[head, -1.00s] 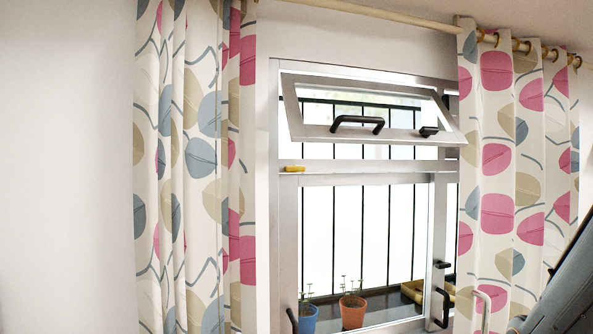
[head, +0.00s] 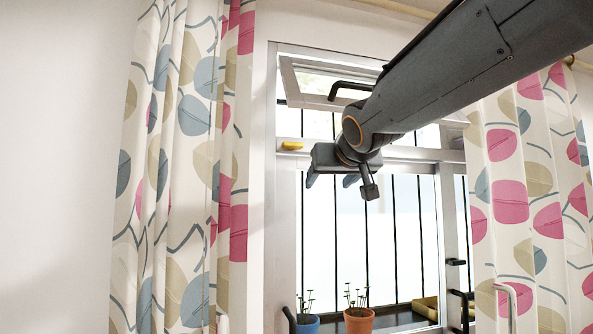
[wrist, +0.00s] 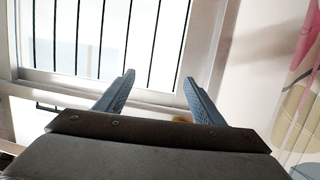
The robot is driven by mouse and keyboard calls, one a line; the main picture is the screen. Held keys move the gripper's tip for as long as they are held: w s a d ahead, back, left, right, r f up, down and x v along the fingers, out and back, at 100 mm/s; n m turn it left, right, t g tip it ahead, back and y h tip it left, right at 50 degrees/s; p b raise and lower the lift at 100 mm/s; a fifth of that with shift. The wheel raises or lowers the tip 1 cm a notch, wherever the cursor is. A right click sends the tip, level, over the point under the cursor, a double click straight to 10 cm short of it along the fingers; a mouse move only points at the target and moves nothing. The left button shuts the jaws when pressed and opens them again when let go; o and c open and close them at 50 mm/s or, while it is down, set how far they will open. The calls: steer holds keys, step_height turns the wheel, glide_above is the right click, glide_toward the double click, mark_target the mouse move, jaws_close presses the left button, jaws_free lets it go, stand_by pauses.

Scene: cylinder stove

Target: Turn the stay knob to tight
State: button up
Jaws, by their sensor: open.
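A small yellow piece (head: 292,146) sits on the left side of the window frame, below the tilted top sash (head: 308,84); I cannot tell for sure whether it is the stay knob or which way it is turned. My gripper (head: 331,181) is open and empty, in front of the window, to the right of and below the yellow piece in the picture. In the wrist view, my gripper's two fingers (wrist: 158,78) are spread apart. A bit of yellow (wrist: 182,119) shows between them by the right finger, mostly hidden.
Patterned curtains hang at the left (head: 175,190) and right (head: 535,200). A blue pot (head: 307,324) and an orange pot (head: 359,321) with plants stand on the sill. The top sash has a black handle (head: 349,87). Black handles also sit at the lower right.

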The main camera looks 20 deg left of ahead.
mark_target(293, 142)
steer(key=s+a+r+n+t+y+b, duration=0.1)
steer(key=s+a+r+t+y+b, duration=0.25)
steer(key=r, duration=0.65)
steer(key=shift+g+h, duration=0.35)
steer(key=shift+g, duration=0.5)
steer(key=p+x, duration=0.1)
steer(key=x, duration=0.1)
steer(key=a+p+x, duration=0.1)
steer(key=x, duration=0.2)
steer(key=p+x, duration=0.1)
steer(key=x, duration=0.2)
steer(key=shift+s+a+r, duration=0.2)
steer(key=shift+a, duration=0.15)
steer(key=c, duration=1)
steer(key=shift+c, duration=0.2)
